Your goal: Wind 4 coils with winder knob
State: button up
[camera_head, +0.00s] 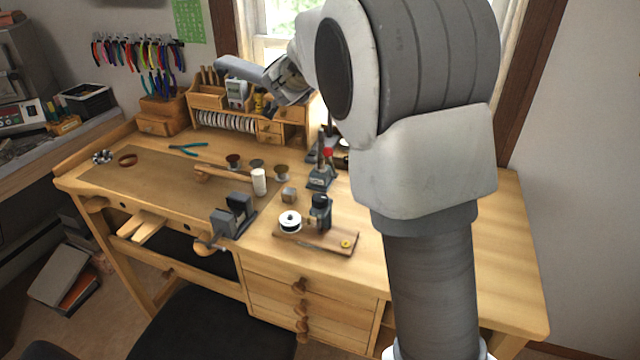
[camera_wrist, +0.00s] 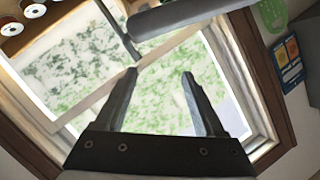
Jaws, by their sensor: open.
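A small wooden board (camera_head: 318,240) lies on the workbench near its front edge, right of the middle. On it stand a white-and-black spool (camera_head: 290,222), a dark upright post-like part (camera_head: 321,211) and a small yellow round piece (camera_head: 346,244). I cannot tell for sure which part is the winder knob. My gripper (camera_wrist: 159,74) is open and empty in the wrist view, its fingers spread in front of the window. It is up by the window, far above and behind the board. The board does not show in the wrist view.
The workbench (camera_head: 500,270) has bare wood at right. A dark vise (camera_head: 233,216) is at its front edge, with a white cylinder (camera_head: 259,182) behind. A red-topped stand (camera_head: 322,172) is behind the board. A wooden organizer (camera_head: 212,101) stands at the back, below the window (camera_head: 276,18).

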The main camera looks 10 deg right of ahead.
jog(key=a+n+g+y+p, duration=0.1)
jog(key=a+n+g+y, duration=0.1)
jog(key=a+n+y, duration=0.3)
jog(key=g+h+p, duration=0.1)
jog(key=g+p, duration=0.3)
jog(key=g, duration=0.9)
send_over(320, 197)
jog(key=shift+m, duration=0.3)
notch_tip(320, 197, down, 18)
jog(key=shift+r+b, duration=0.15)
jog(key=shift+b, duration=0.4)
grip_shut()
